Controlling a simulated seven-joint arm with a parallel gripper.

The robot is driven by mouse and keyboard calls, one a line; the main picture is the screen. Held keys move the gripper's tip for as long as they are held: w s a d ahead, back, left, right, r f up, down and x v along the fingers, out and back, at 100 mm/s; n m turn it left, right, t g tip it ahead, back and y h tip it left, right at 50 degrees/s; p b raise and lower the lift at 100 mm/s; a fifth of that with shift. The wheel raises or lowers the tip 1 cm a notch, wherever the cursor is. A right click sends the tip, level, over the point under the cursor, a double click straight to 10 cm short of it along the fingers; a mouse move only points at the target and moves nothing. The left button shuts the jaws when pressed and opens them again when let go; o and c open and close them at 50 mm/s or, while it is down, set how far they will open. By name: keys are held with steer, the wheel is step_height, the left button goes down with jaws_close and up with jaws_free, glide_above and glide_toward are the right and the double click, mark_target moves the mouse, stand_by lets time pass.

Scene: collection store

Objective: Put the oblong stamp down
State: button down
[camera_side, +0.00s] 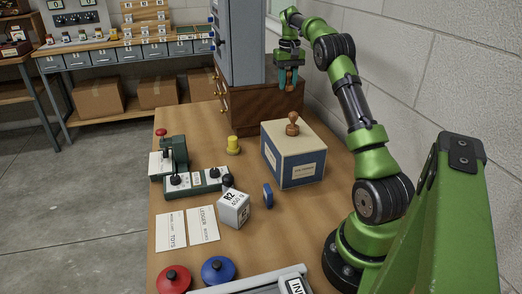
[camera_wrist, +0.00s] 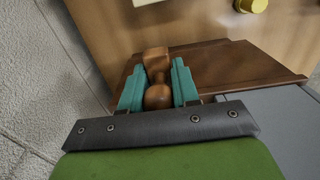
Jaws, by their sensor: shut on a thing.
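My gripper (camera_side: 288,80) is at the far end of the table, high in the side view. Its teal fingers, also in the wrist view (camera_wrist: 158,88), are shut on the oblong stamp (camera_wrist: 155,62), a brown wooden piece with a round knob and a blocky end. In the side view only a sliver of the stamp shows between the fingers. The gripper is above or in front of a dark brown wooden box (camera_side: 262,122); whether the stamp touches it I cannot tell. The stamp's printing face is hidden.
A blue and cream box (camera_side: 296,167) bears another wooden stamp (camera_side: 292,128). A grey cabinet (camera_side: 240,45) rises behind; a block wall is at right.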

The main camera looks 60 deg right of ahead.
step_height(320, 180, down, 19)
steer(key=shift+f, duration=0.15)
stand_by(0.6)
steer(key=shift+f, duration=0.35)
stand_by(0.4)
steer(key=shift+f, duration=0.35)
